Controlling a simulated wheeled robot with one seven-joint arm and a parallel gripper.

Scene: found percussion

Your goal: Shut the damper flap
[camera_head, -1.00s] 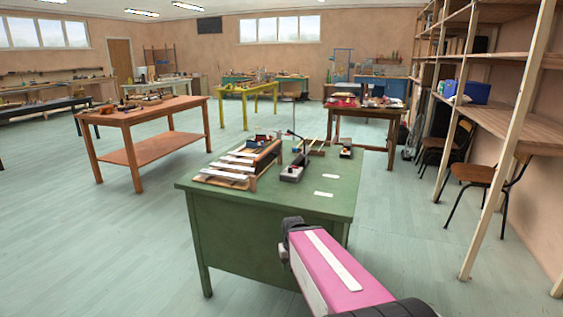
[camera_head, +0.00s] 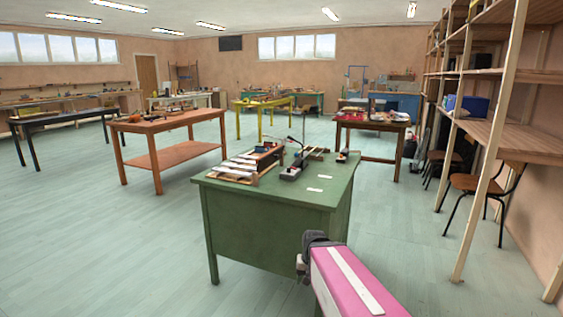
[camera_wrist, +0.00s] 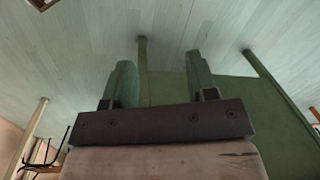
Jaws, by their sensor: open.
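The green table (camera_head: 325,211) stands in front of me in the head view. It carries a rack of pale metal bars (camera_head: 236,169), a long dark device (camera_head: 295,167) with a thin upright rod behind it, and a small dark box (camera_head: 342,156) at the back right. I cannot make out the damper flap among these small parts. In the wrist view my gripper (camera_wrist: 162,78) is open and empty. Its two fingers are apart, over the floor and a green surface. My pink arm link shows at the bottom of the head view, in front of the table.
A reddish wooden table (camera_head: 165,125) stands to the left and a brown table (camera_head: 374,128) behind the green one. Wooden shelving (camera_head: 510,140) and chairs (camera_head: 478,184) line the right. The floor is clear to the left of the green table. Two white strips (camera_head: 318,177) lie on the green top.

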